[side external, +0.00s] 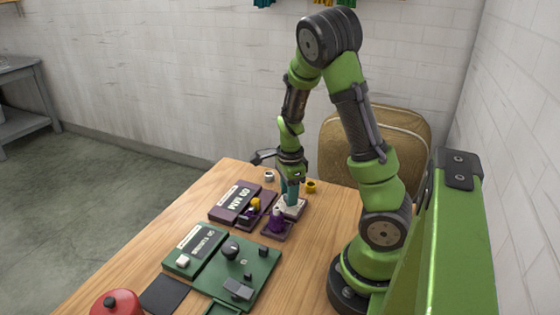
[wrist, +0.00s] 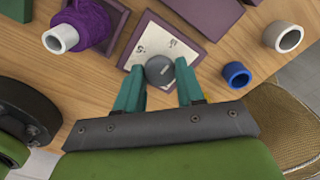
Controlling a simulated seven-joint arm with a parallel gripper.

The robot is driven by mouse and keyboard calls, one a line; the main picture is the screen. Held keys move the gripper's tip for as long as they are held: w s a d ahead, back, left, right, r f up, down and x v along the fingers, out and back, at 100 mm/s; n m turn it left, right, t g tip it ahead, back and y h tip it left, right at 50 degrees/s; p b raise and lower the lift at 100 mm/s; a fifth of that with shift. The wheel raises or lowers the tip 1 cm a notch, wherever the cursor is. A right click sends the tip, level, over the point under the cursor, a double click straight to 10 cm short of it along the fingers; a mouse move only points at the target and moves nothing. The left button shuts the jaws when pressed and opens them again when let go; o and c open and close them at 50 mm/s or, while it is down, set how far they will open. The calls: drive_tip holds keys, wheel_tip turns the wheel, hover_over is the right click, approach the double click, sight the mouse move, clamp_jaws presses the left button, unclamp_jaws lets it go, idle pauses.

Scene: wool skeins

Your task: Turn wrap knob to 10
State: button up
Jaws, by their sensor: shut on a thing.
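The wrap knob (wrist: 160,71) is a small round grey knob with a line across its top. It sits on a white dial plate (wrist: 153,40) with a purple border and a few dark marks; the marks are too small to read surely. My gripper (wrist: 161,75) has its teal fingers on either side of the knob, shut on it. In the side view, my gripper (side external: 291,199) points down over the white plate (side external: 297,208), and the knob is hidden by the fingers.
A purple skein (side external: 277,219) stands close to the plate. A purple panel (side external: 232,203) lies to its left, and a green panel (side external: 255,275) with a dark knob (side external: 231,248) lies nearer. A white ring (wrist: 284,37) and a blue ring (wrist: 236,75) are right of my gripper.

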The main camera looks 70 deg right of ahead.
idle(0.3)
drive_tip(key=o, duration=1)
drive_tip(key=shift+o, duration=0.2)
drive_tip(key=shift+r, duration=0.15)
wheel_tip(320, 180, up, 17)
